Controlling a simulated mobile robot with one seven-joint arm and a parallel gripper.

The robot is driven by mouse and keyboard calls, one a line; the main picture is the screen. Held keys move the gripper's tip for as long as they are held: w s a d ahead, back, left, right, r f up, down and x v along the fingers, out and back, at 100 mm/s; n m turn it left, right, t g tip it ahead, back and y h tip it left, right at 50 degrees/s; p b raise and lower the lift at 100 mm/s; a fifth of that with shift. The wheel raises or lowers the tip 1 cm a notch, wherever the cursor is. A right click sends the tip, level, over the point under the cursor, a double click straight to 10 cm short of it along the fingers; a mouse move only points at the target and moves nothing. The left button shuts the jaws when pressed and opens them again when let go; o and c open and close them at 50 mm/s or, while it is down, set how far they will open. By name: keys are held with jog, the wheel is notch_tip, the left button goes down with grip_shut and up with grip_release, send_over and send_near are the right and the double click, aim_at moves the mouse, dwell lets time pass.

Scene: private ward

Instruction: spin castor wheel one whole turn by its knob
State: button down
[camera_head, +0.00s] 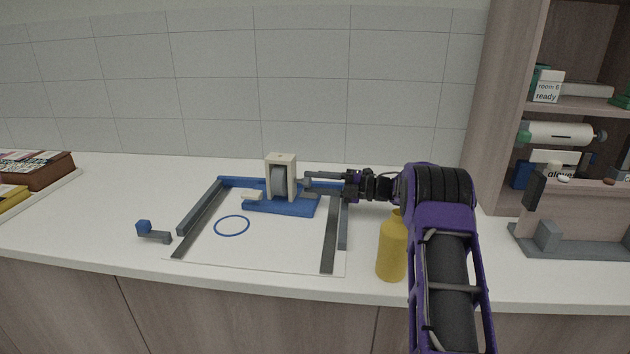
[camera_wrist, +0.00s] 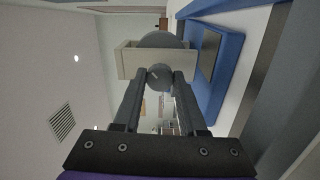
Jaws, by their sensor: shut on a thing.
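The grey castor wheel (camera_head: 278,181) sits upright in a cream fork housing (camera_head: 281,159) on a blue base (camera_head: 262,206). The wheel also shows in the wrist view (camera_wrist: 163,40), partly behind the cream housing (camera_wrist: 127,60). My gripper (camera_head: 309,181) reaches in from the right, level with the wheel's side. In the wrist view my gripper (camera_wrist: 160,82) has its two dark fingers closed on the round grey knob (camera_wrist: 159,75), in front of the wheel. The knob is hard to make out in the head view.
The base stands at the back of a white board with grey side rails (camera_head: 200,207). A blue ring (camera_head: 231,226) lies on the board. A yellow bottle (camera_head: 392,250) stands close to my arm. A small blue-and-grey piece (camera_head: 150,232) lies at left. Shelves (camera_head: 575,107) stand at right.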

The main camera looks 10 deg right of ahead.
jog(key=m+p, duration=0.1)
jog(key=m, duration=0.3)
jog(key=shift+m+p, duration=0.3)
jog(key=shift+p, duration=0.05)
jog(key=shift+m+p, duration=0.6)
jog(key=shift+m, duration=1)
jog(key=shift+m, duration=0.3)
jog(key=shift+c, duration=2.3)
grip_release()
jog(key=v, duration=1.7)
jog(key=shift+s+d, duration=0.15)
jog(key=shift+s, duration=0.05)
